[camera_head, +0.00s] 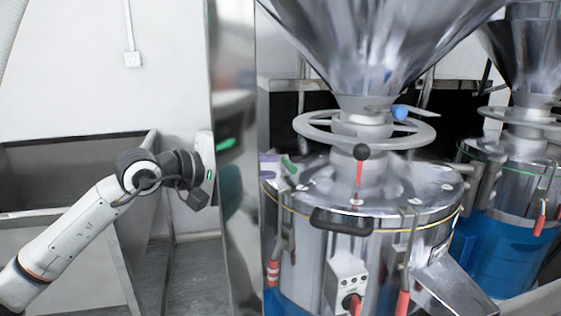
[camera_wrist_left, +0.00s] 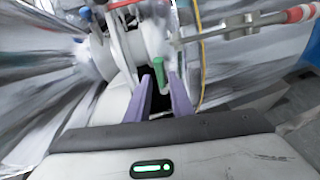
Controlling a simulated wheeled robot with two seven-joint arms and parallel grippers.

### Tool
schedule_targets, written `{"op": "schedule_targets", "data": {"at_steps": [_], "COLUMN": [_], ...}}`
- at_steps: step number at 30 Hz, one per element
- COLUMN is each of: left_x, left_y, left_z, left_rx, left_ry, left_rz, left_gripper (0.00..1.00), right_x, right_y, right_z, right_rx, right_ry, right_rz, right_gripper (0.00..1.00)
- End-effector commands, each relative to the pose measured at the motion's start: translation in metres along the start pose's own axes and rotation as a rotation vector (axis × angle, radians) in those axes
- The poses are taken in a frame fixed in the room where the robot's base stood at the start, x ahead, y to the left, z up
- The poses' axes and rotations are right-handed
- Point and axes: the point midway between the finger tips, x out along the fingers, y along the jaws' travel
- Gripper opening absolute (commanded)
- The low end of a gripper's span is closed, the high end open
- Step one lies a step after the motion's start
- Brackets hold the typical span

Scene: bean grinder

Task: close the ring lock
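A small green handle (camera_head: 288,164) stands at the left edge of the lid of the steel grinder drum (camera_head: 310,240). I take it for the ring lock's handle. The left wrist view shows it upright (camera_wrist_left: 159,74) between my fingertips. My left gripper (camera_head: 269,165) has purple fingers at the lid's left edge, beside the green handle. In the left wrist view my left gripper (camera_wrist_left: 161,82) has its fingers apart, one on each side of the handle. Whether either finger touches it I cannot tell. Most of the gripper body is hidden behind a steel panel in the head view.
The shiny upright steel panel (camera_head: 236,260) stands between my left forearm and the drum. A grey handwheel (camera_head: 420,132) sits above the lid. Red-tipped clamps (camera_head: 403,302) hang around the drum. A second grinder (camera_head: 510,195) stands at the right.

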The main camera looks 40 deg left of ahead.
Motion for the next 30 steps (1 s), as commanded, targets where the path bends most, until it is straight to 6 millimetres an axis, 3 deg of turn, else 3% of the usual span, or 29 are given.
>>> {"op": "schedule_targets", "data": {"at_steps": [10, 23, 27, 30], "left_x": [0.035, 0.042, 0.042, 0.042], "left_y": [0.002, 0.0, 0.0, 0.0], "left_z": [0.0, 0.0, 0.0, 0.0], "left_rx": [-0.003, 0.0, 0.0, 0.0], "left_ry": [0.0, 0.0, 0.0, 0.0], "left_rz": [0.003, 0.001, 0.001, 0.001], "left_gripper": [0.21, 0.21, 0.0, 0.0], "right_x": [-0.006, -0.006, -0.006, -0.006], "right_y": [0.005, 0.007, 0.007, 0.007], "right_z": [-0.017, -0.009, -0.008, -0.008], "right_rx": [0.004, 0.003, 0.003, 0.003], "right_ry": [0.018, 0.004, 0.003, 0.003], "right_rz": [0.009, 0.013, 0.012, 0.012], "right_gripper": [0.0, 0.0, 0.0, 0.0]}}
